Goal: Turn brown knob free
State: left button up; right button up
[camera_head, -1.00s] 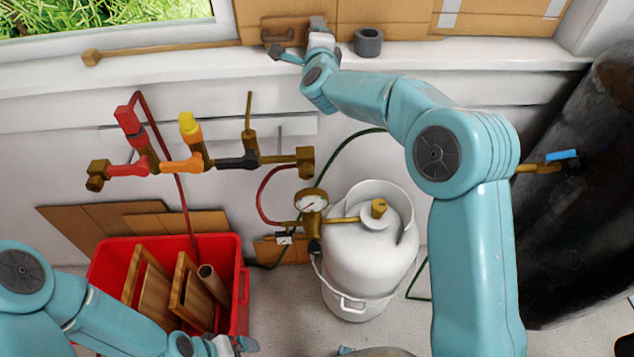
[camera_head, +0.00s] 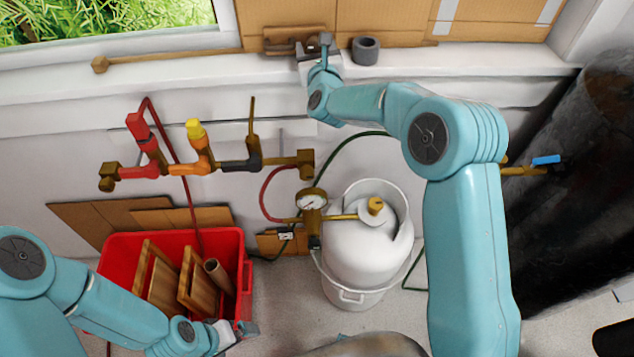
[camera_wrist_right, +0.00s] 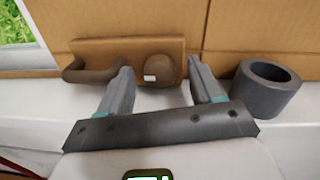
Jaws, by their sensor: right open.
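The brown knob (camera_wrist_right: 157,70) is round with a small white label. It sits on a brown plate (camera_wrist_right: 112,48) at the back of the white ledge, beside a curved brown handle (camera_wrist_right: 88,70). My right gripper (camera_wrist_right: 160,66) is open, with one finger on each side of the knob in the right wrist view; I cannot tell whether they touch it. In the head view my right gripper (camera_head: 313,46) is at the plate and mostly hides the knob. My left gripper (camera_head: 236,336) is low by the red crate, too small to read.
A grey hollow cylinder (camera_wrist_right: 265,88) stands on the ledge close to the right finger. Below are pipes with coloured valves (camera_head: 195,150), a white gas bottle (camera_head: 365,245), a red crate (camera_head: 118,245) and a dark tank (camera_head: 575,200).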

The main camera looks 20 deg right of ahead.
jog(key=s+a+b, duration=0.3)
jog(key=s+b, duration=0.4)
jog(key=s, duration=0.9)
jog(key=s+a+f+n+g+y, duration=0.1)
jog(key=s+f+n+g, duration=0.1)
jog(key=f+n, duration=0.4)
jog(key=s+a+f+n+g+y+p, duration=0.1)
jog(key=s+a+f+n+g+y, duration=0.1)
jog(key=f+n, duration=0.4)
jog(key=s+a+f+n+g+y+p, duration=0.1)
jog(key=f+n, duration=0.5)
jog(key=f, duration=0.8)
jog(key=shift+s+a+g, duration=0.25)
jog(key=shift+s+g, duration=0.65)
jog(key=shift+g, duration=0.3)
